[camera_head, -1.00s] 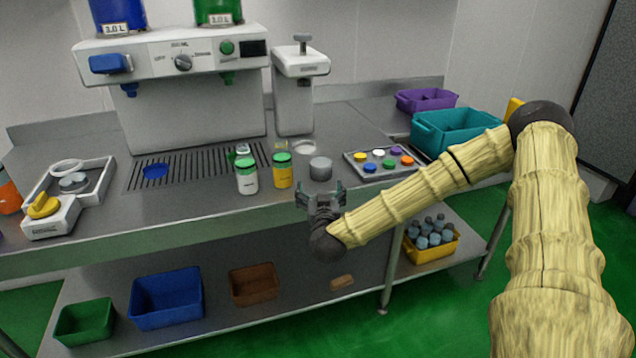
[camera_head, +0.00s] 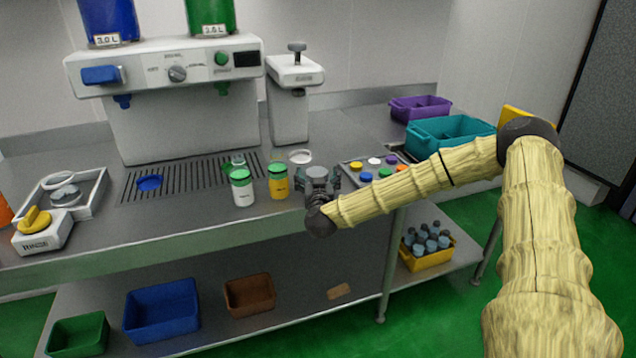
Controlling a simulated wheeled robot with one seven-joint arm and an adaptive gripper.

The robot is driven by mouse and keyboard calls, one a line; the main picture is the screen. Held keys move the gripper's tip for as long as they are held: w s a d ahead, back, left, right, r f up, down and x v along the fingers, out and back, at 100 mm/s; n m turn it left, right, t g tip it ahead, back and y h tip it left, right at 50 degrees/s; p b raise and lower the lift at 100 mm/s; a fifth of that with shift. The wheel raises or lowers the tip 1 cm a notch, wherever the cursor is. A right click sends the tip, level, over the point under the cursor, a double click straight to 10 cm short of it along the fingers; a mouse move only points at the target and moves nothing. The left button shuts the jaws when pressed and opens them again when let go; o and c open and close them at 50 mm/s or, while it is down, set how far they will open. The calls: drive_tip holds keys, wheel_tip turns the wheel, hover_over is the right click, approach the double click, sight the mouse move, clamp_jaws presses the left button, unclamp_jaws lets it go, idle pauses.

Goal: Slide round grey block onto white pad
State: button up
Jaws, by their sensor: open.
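The round grey block (camera_head: 317,172) stands on the steel counter, and only its upper part shows above my gripper. My gripper (camera_head: 319,181) is open at the near side of the block, with a finger on either side of it. Whether the fingers touch it cannot be told. The white pad (camera_head: 300,156) is a flat round disc on the counter, behind the block and a little to its left, below the white press. The block is apart from the pad.
Left of my gripper stand a yellow bottle (camera_head: 278,186) and a white bottle (camera_head: 242,190), both green-capped. A tray of coloured caps (camera_head: 349,178) lies close on the right. A teal bin (camera_head: 448,135) stands farther right. The dispenser (camera_head: 180,100) is behind.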

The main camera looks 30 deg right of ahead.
drive_tip(key=shift+x, duration=0.85)
